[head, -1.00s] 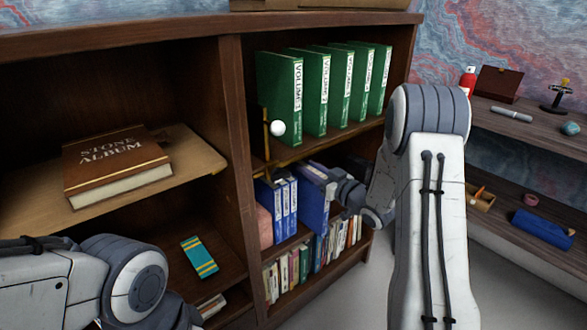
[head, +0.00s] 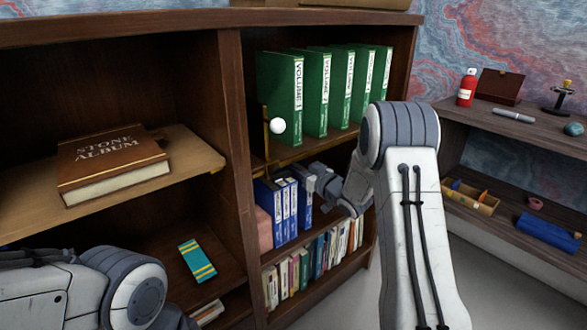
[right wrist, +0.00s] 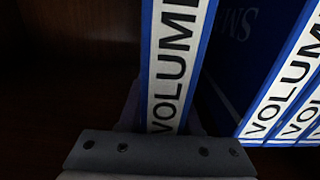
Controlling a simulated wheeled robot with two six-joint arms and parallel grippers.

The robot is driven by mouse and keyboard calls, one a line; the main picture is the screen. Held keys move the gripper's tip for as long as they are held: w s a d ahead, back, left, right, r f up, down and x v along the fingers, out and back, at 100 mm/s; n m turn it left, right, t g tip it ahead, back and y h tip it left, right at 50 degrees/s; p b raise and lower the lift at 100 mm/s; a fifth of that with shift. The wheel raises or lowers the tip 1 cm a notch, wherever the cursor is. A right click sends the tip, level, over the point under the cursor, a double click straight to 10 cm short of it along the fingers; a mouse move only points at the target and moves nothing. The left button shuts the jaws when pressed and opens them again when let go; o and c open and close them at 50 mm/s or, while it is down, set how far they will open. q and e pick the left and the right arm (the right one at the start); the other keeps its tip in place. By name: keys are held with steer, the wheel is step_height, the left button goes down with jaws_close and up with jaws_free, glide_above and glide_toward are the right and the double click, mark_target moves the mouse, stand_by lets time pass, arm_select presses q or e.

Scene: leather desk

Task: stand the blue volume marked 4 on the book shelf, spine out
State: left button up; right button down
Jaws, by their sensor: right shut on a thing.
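A blue volume with a white spine label (right wrist: 172,75) is in my right gripper (right wrist: 163,125), which is shut on it. In the right wrist view the volume stands nearly upright with its spine toward me; its number is hidden. In the head view this volume (head: 306,208) is inside the middle compartment of the book shelf (head: 235,130), at the right end of the row of blue volumes (head: 283,208). The right wrist view shows a gap between it and the neighbouring volumes (right wrist: 290,100). Whether its base touches the board cannot be told. My left gripper is out of view.
Green volumes (head: 325,90) fill the compartment above, and small books (head: 310,262) fill the one below. A pink block (head: 264,228) stands left of the blue row. A brass post with a white ball (head: 278,126) stands at the shelf's front. A brown album (head: 112,165) lies in the left bay.

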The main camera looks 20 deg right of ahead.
stand_by(0.4)
steer(key=shift+f, duration=0.2)
steer(key=c, duration=0.6)
jaws_free()
steer(key=shift+s+r, duration=0.1)
steer(key=shift+r, duration=0.05)
steer(key=p+v, duration=0.2)
steer(key=v, duration=0.9)
steer(key=shift+s+d+p, duration=0.15)
steer(key=shift+s+p, duration=0.15)
steer(key=shift+s, duration=0.1)
